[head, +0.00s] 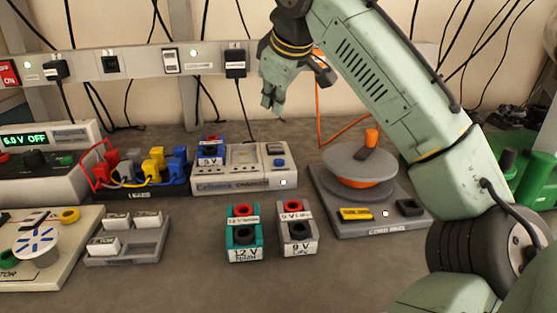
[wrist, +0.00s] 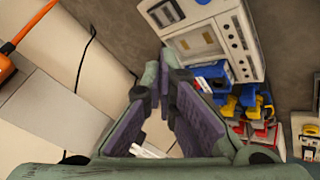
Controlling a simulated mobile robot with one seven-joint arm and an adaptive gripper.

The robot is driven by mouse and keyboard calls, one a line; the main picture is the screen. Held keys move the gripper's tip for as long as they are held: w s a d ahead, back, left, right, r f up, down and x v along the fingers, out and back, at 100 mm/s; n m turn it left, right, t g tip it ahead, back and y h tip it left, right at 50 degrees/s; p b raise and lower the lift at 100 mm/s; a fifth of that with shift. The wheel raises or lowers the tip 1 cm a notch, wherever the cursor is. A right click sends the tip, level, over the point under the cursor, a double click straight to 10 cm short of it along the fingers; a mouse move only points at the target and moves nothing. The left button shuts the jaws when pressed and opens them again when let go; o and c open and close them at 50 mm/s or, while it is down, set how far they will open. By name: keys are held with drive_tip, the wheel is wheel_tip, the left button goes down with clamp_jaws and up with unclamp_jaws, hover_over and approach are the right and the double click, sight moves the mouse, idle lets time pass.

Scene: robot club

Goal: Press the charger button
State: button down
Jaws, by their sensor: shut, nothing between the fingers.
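The charger (head: 245,181) is a pale box on the bench, with its name on the front. In the wrist view the charger (wrist: 228,42) is at the upper right, seen turned over. My gripper (head: 268,104) hangs above and behind the charger, near the wall rail, apart from the button. Its fingers (wrist: 163,70) are drawn together and hold nothing.
A blue 5 V pack (head: 210,151) stands at the charger's left end. Green 12 V (head: 244,236) and grey 9 V (head: 297,233) packs stand in front. A cord reel (head: 361,170) is on the right. A plug (head: 236,63) on the rail is close to my gripper.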

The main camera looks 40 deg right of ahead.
drive_tip(key=b, duration=0.7)
hover_over(274, 161)
wheel_tip(274, 161, down, 8)
drive_tip(key=shift+d+f, duration=0.1)
drive_tip(key=shift+f, duration=0.35)
idle(0.8)
drive_tip(key=shift+f, duration=0.4)
